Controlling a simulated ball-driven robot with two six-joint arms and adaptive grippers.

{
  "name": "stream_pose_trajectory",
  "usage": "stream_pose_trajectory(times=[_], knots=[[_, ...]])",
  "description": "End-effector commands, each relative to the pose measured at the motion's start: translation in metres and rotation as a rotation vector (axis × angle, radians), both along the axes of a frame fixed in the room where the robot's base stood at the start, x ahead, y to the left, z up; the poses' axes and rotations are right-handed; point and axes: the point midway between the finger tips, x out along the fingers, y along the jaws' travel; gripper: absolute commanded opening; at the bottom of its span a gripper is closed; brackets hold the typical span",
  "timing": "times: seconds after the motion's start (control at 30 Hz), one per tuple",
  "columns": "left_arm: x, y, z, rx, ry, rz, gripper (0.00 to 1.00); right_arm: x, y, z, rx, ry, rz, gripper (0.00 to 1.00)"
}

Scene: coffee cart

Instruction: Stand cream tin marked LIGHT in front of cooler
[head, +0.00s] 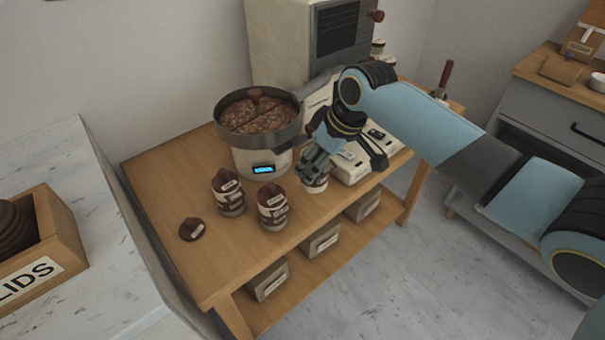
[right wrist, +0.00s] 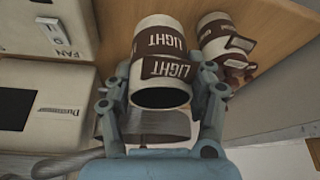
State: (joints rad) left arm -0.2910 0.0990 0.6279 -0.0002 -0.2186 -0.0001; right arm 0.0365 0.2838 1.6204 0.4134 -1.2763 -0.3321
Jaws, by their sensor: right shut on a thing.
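The cream tin marked LIGHT (right wrist: 163,62) has brown label bands and is between the fingers of my right gripper (right wrist: 165,100), which is shut on it. Its dark round end faces the wrist camera. In the head view my right gripper (head: 317,163) reaches down over the wooden table, and only the lower part of the tin (head: 315,185) shows below the fingers. A round dark pan of brown beans on a cream base (head: 262,163) with a blue display, which looks like the cooler, stands left of the gripper. My left gripper is out of view.
Two cream-and-brown tins (head: 228,195) (head: 272,210) stand in front of the pan, left of the gripper. A brown lid (head: 192,229) lies near the table's left end. Cream boxes (head: 375,142) stand right of the gripper. A LIDS crate (head: 62,228) is on the marble counter.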

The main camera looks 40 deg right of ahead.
Motion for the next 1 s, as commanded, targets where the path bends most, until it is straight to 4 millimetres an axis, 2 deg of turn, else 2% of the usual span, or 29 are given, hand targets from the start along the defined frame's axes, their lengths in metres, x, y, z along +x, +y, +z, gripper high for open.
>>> stream_pose_trajectory(times=[0.03, 0.1, 0.27, 0.37, 0.57, 0.97, 1.0], knots=[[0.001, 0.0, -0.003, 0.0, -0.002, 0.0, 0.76, 0.012, 0.003, -0.007, 0.003, -0.001, -0.002, 0.1], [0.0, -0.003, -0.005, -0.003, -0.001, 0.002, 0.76, 0.024, 0.006, -0.014, 0.001, -0.002, -0.001, 0.1], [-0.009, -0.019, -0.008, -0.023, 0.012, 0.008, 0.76, 0.038, 0.01, -0.024, -0.001, 0.0, 0.0, 0.1], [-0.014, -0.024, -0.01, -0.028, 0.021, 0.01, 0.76, 0.039, 0.01, -0.033, -0.001, 0.002, 0.0, 0.1], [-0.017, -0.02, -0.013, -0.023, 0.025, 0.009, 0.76, 0.039, 0.01, -0.062, -0.001, 0.001, 0.0, 0.1], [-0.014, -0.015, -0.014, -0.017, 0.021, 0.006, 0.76, 0.039, 0.01, -0.067, -0.002, -0.001, -0.001, 0.1], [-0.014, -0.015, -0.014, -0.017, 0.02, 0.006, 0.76, 0.038, 0.01, -0.068, -0.002, 0.002, 0.0, 0.58]])
